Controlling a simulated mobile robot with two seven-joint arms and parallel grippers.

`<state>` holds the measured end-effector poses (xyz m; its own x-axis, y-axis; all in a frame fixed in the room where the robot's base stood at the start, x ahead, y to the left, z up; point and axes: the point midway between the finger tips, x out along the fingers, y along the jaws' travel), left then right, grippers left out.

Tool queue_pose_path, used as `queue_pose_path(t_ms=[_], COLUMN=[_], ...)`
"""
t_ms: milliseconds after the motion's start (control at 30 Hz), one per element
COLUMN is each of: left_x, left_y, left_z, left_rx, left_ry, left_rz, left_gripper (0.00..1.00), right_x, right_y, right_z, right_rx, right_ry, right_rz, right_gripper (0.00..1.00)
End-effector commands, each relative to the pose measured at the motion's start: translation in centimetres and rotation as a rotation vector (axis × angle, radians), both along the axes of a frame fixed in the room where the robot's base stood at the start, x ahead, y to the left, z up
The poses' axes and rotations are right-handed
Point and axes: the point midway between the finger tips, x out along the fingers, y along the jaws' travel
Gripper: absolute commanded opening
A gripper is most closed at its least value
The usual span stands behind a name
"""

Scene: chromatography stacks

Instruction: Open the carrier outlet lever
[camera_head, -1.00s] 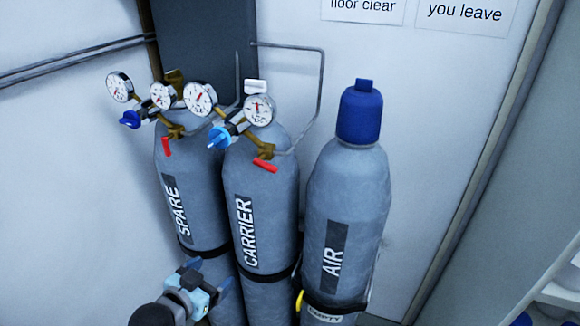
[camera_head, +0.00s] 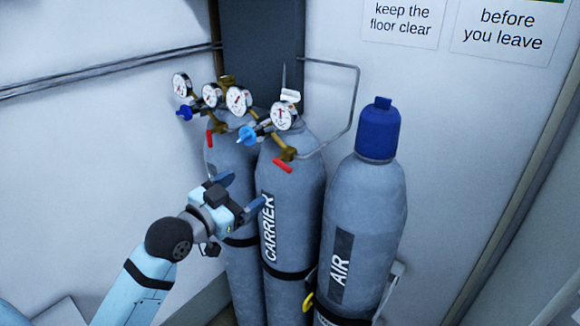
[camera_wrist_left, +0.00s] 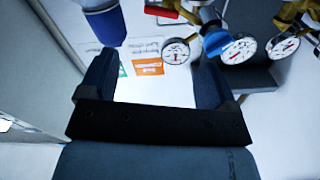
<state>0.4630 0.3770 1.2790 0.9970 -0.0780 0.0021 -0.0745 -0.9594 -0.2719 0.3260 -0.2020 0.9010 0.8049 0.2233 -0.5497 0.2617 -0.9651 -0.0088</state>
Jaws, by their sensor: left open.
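The carrier outlet lever (camera_head: 282,166) is a short red bar on the brass outlet fitting of the CARRIER cylinder (camera_head: 290,215). It sits below the carrier gauge (camera_head: 285,116) and the light blue knob (camera_head: 247,136), slanting down to the right. In the left wrist view a red bar (camera_wrist_left: 164,11), seemingly this lever, shows at the top edge. My left gripper (camera_head: 242,192) is open and empty, in front of the SPARE and CARRIER cylinders, lower and left of the lever, and apart from it. My right gripper is not in view.
The SPARE cylinder's red lever (camera_head: 210,138) and dark blue knob (camera_head: 185,113) are just left. The AIR cylinder (camera_head: 365,215) with its blue cap (camera_head: 378,130) stands right. A bent grey pipe (camera_head: 357,100) runs behind. Open room lies in front of the cylinders.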

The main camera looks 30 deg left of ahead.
Motion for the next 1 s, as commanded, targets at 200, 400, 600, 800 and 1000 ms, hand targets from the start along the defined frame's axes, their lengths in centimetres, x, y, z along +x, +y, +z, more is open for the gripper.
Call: queue_pose_path(t_ms=[200, 400, 600, 800, 1000], left_x=[3.3, 7.7, 11.3, 13.1, 13.5], left_y=[-0.2, -0.6, -0.9, -1.1, -1.1], left_z=[0.3, 0.4, 0.3, 0.0, -0.1], left_rx=[-0.003, -0.002, -0.002, -0.001, -0.001], left_ry=[0.000, 0.001, 0.000, 0.001, 0.002], left_rz=[0.000, 0.000, 0.000, -0.001, 0.000], left_gripper=[0.83, 0.83, 0.83, 0.83, 0.83], right_x=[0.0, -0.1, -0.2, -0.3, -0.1], right_y=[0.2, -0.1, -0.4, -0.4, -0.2], right_z=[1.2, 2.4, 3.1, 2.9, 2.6], right_rx=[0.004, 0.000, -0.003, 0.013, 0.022], right_ry=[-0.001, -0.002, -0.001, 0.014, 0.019], right_rz=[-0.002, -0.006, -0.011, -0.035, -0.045], right_gripper=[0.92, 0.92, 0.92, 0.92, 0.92])
